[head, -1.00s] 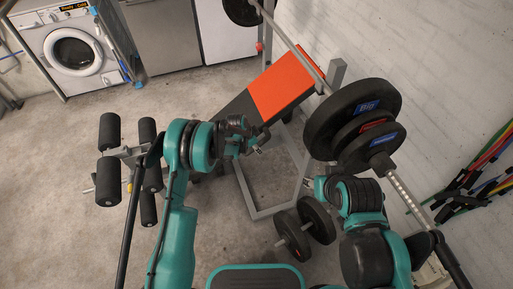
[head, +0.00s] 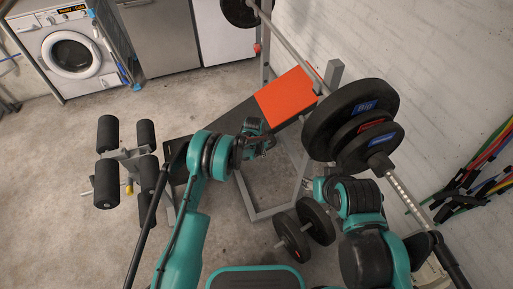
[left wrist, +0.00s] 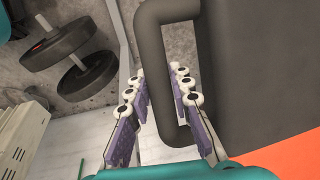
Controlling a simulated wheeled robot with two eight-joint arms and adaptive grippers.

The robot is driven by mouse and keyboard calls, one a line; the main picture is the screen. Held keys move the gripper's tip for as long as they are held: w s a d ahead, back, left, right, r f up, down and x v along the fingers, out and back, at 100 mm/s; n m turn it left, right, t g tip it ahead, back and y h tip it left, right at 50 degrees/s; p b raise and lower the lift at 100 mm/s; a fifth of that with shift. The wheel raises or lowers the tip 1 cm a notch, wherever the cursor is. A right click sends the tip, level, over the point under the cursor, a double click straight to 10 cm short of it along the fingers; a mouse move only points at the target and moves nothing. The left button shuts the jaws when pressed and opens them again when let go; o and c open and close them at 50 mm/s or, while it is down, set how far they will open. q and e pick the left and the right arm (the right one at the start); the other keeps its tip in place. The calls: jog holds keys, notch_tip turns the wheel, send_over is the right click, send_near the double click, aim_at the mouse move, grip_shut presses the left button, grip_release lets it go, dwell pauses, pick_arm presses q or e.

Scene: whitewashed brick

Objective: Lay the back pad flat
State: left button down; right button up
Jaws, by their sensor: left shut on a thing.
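The back pad of the weight bench has an orange end (head: 287,94) and a dark grey part (head: 225,122). It slopes up toward the barbell rack in the head view. In the left wrist view its dark surface (left wrist: 262,65) fills the right side. A dark loop handle (left wrist: 153,75) stands at the pad's edge. My left gripper (head: 268,145) is at the pad's near side, and in the left wrist view its fingers (left wrist: 158,80) are shut around the handle's bar. My right gripper (head: 309,184) is mostly hidden by its arm, near the rack, apart from the pad.
A loaded barbell (head: 352,118) rests across the rack above the pad's raised end. A dumbbell (head: 302,231) lies on the floor by the grey frame (head: 247,198). Leg rollers (head: 107,183) stand at the left. Coloured bands (head: 480,180) hang at the right wall.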

pick_arm(q)
notch_tip(320, 180, down, 6)
jog(key=d+y, duration=0.2)
jog(key=shift+w+d+g, duration=0.25)
jog(key=shift+w+g, duration=0.15)
jog(key=shift+r, duration=0.1)
jog(key=c, duration=1.3)
grip_release()
jog(key=shift+r, duration=0.15)
jog(key=r, duration=0.4)
jog(key=s+r, duration=0.1)
jog(key=r, duration=0.2)
jog(key=s+r, duration=0.1)
jog(key=r, duration=0.3)
jog(key=shift+d+r, duration=0.3)
